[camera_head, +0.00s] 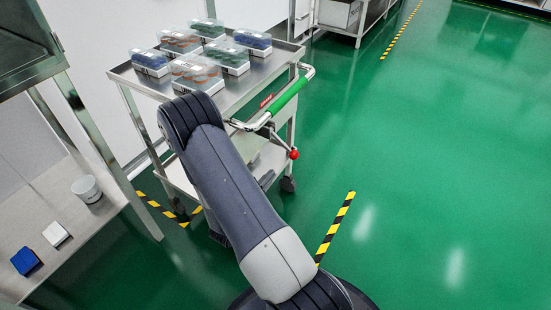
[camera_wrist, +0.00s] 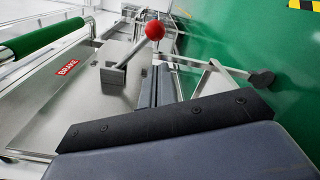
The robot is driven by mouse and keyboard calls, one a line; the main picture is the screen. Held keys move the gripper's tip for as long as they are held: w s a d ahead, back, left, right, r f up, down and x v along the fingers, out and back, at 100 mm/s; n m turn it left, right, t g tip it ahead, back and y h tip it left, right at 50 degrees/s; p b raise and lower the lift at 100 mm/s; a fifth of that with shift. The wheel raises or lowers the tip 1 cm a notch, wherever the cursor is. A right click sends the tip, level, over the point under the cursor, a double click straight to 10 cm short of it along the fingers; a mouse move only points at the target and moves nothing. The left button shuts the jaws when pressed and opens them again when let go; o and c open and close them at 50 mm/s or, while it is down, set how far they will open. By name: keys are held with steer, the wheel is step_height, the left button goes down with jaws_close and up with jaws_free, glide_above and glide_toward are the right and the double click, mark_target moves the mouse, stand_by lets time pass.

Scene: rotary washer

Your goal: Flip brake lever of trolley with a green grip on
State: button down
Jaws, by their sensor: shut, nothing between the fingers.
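The trolley (camera_head: 240,92) is a metal cart with a green grip (camera_head: 290,97) on its push handle. In the wrist view the green grip (camera_wrist: 42,40) is at the upper left, beside a red BRAKE label (camera_wrist: 68,67). The brake lever (camera_wrist: 130,50) rises from a square base on the metal panel and slants to a red knob (camera_wrist: 155,30). The red knob (camera_head: 294,154) also shows below the handle in the head view. My gripper (camera_wrist: 159,86) is shut and empty, just below the knob in the wrist view; contact is not clear. My arm mostly hides it in the head view.
Several clear boxes (camera_head: 196,72) stand on the trolley's top tray. A workbench (camera_head: 60,200) with small items is at the left. Yellow-black tape (camera_head: 336,226) marks the green floor. Open floor lies to the right.

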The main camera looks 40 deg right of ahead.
mark_target(286, 147)
steer(key=shift+w+a+f, duration=0.1)
steer(key=shift+w, duration=0.05)
steer(key=b+x, duration=0.1)
steer(key=x, duration=0.9)
steer(key=shift+a+n, duration=0.1)
steer(key=shift+n, duration=0.2)
stand_by(0.4)
